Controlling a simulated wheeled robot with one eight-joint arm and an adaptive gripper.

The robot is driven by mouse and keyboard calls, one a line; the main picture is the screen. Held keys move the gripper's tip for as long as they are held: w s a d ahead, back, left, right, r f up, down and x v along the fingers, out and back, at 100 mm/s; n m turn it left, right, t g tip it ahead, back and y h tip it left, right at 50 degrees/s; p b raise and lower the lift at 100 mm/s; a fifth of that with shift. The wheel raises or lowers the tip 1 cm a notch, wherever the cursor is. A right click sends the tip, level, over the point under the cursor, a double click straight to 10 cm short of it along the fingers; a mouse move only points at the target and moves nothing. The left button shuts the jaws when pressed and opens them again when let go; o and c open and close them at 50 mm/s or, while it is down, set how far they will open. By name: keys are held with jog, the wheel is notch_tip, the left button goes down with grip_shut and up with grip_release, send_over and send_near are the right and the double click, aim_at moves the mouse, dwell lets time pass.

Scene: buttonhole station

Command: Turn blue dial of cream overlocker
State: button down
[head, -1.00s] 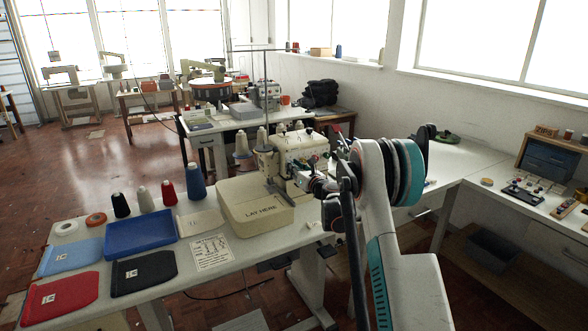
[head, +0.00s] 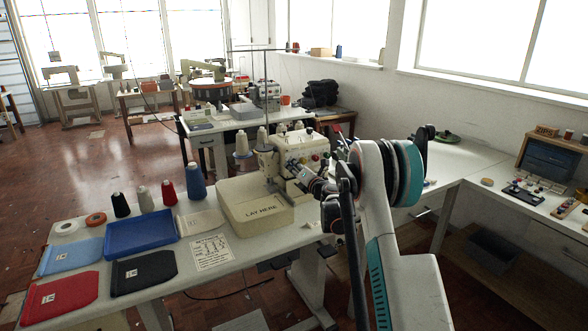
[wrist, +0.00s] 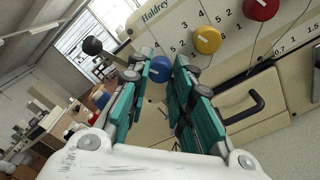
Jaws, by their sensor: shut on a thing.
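The cream overlocker (head: 292,143) stands on the white table behind a cream box lettered "LAY HERE" (head: 258,207). In the wrist view its cream front (wrist: 228,47) fills the upper right, with printed number scales. The blue dial (wrist: 160,69) sits between the fingertips of my gripper (wrist: 166,66), which is shut on it. A black dial (wrist: 92,46) is to its left; a yellow dial (wrist: 207,40) and a red dial (wrist: 261,9) are to its right. In the head view my gripper (head: 298,172) is at the machine's front, and I cannot make out the blue dial there.
A blue tray (head: 140,233), several coloured pouches and thread cones lie on the left of the table (head: 215,285). A bent black handle (wrist: 245,106) sticks out below the dials in the wrist view. A side bench with small parts stands at the right (head: 477,195).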

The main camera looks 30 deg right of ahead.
jog(key=shift+m, duration=0.6)
jog(key=c, duration=1.4)
grip_release()
jog(key=s, duration=1.2)
jog(key=shift+d+f, duration=0.2)
jog(key=shift+d, duration=0.15)
